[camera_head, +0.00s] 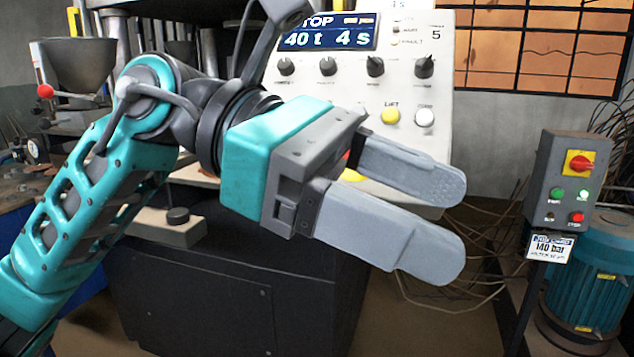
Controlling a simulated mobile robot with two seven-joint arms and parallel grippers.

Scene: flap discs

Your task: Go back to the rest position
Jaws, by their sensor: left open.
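My left gripper (427,222) is in the middle of the head view, on a teal arm that comes in from the left. Its two grey fingers are apart and point to the right and slightly down. Nothing shows between them. The gripper is in front of the white control panel (440,95) and hides its lower left part, including most of a red and yellow button. My right gripper is not in view.
The panel has a lit display (328,35), several black knobs, a yellow button (390,115) and a white button (425,117). A grey switch box (566,178) stands at right by a blue motor (590,285). A dark cabinet (215,315) is below my arm. A metal funnel (78,62) is at upper left.

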